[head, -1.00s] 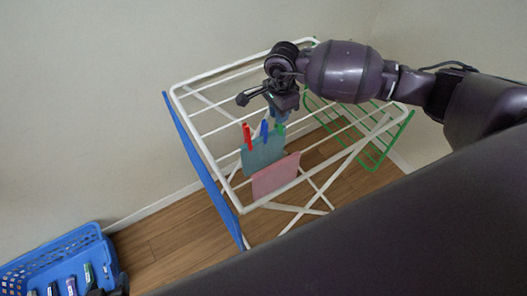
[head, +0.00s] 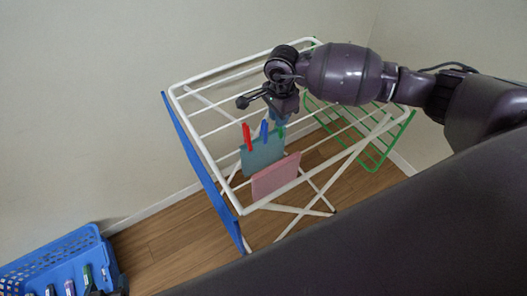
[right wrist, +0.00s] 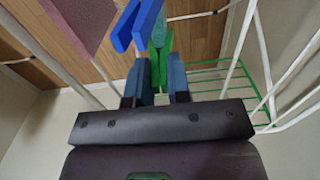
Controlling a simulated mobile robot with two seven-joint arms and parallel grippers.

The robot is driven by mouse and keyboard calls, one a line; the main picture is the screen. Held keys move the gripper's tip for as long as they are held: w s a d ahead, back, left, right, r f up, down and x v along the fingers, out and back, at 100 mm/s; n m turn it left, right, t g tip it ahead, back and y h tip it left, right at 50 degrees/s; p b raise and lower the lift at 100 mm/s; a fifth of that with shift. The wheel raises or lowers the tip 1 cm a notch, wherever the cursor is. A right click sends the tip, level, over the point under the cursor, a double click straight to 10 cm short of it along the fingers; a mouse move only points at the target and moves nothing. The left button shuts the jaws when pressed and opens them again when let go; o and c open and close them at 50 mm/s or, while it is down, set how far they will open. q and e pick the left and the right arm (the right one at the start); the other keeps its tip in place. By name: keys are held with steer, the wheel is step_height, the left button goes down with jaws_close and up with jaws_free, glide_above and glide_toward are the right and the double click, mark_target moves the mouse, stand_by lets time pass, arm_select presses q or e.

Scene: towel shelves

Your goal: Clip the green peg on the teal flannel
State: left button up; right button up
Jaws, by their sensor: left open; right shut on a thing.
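The teal flannel (head: 262,157) hangs over a rod of the white airer, with a red peg (head: 247,137) and a blue peg (head: 264,132) at its top edge. My right gripper (head: 281,119) is above the flannel's right end, shut on the green peg (head: 282,132). In the right wrist view, the green peg (right wrist: 158,58) is between my fingers (right wrist: 155,85), beside the blue peg (right wrist: 146,22) and against the teal cloth (right wrist: 183,22). I cannot tell whether its jaws straddle the cloth. My left gripper (head: 107,291) is open, partly cut off at the bottom left.
A pink cloth (head: 276,177) hangs on the airer (head: 240,210) in front of the teal flannel. The airer has a blue left wing (head: 203,173) and a green right wing (head: 378,155). A blue basket (head: 50,255) with several pegs stands at the lower left.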

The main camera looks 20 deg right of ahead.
steer(key=o, duration=1.2)
steer(key=shift+c, duration=0.2)
steer(key=shift+r, duration=0.2)
steer(key=shift+r, duration=0.15)
steer(key=shift+r+p, duration=0.6)
steer(key=shift+r, duration=0.25)
step_height(320, 180, up, 5)
steer(key=shift+f+p, duration=0.2)
steer(key=shift+p, duration=0.85)
